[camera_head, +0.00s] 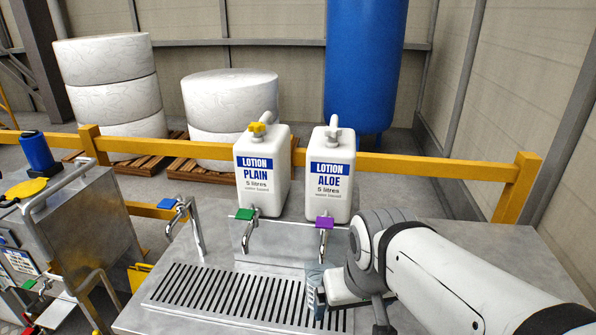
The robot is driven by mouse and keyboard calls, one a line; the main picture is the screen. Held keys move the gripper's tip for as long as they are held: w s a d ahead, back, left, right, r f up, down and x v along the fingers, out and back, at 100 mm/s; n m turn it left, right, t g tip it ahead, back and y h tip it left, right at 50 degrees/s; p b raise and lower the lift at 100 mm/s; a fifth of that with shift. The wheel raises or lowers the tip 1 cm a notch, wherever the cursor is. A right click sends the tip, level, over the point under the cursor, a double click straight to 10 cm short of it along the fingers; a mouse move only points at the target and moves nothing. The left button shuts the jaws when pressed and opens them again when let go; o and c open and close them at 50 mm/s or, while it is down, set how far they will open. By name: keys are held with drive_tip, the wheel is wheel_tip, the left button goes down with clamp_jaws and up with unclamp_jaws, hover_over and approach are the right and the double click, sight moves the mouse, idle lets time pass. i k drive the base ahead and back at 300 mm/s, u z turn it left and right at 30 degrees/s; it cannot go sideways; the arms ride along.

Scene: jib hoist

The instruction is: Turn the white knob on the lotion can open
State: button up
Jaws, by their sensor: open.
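Two white lotion cans stand side by side behind the drip grate. The right can, labelled LOTION ALOE (329,186), has a pale white-grey knob (333,128) on top and a tap with a purple handle (325,222) at its front. The left can, labelled LOTION PLAIN (263,180), has a yellow knob (257,128) on top and a tap with a green handle (245,214). My gripper (316,289) is low over the right end of the grate, below the purple-handled tap and well below the white knob. It is open; its fingers are partly hidden by my wrist.
The slotted drip grate (225,297) fills the front of the metal counter. A tap with a blue handle (167,203) stands left of the cans. A yellow rail (420,167) runs behind them. A metal cabinet (85,225) stands at the left.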

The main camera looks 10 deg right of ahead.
sight(332, 132)
drive_tip(key=z, duration=0.05)
drive_tip(key=k, duration=0.55)
drive_tip(key=u, duration=1.2)
drive_tip(key=k, duration=0.9)
drive_tip(key=z, duration=0.55)
drive_tip(key=i, duration=1)
drive_tip(key=z, duration=0.05)
